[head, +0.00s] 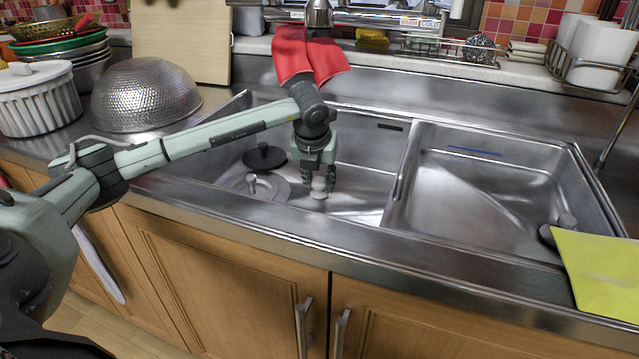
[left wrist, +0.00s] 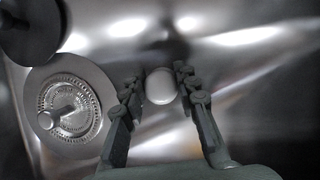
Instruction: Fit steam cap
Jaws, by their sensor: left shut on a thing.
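My left gripper (head: 318,178) reaches down into the left sink basin and is shut on a small, pale, rounded piece (head: 319,189), which looks like the steam cap. In the left wrist view, the pale piece (left wrist: 160,86) sits between the two fingers of my left gripper (left wrist: 158,78). I cannot tell whether it touches the basin floor. A round metal disc (head: 272,188) with an upright post lies left of the gripper, apart from the held piece; it also shows in the left wrist view (left wrist: 88,88). My right gripper is not in view.
A dark round lid (head: 268,160) with a knob lies behind the disc. The basin wall and divider (head: 400,170) stand right of the gripper. A red cloth (head: 295,55) hangs behind my wrist. The right basin (head: 480,195) is mostly clear. A yellow sheet (head: 600,275) covers its corner.

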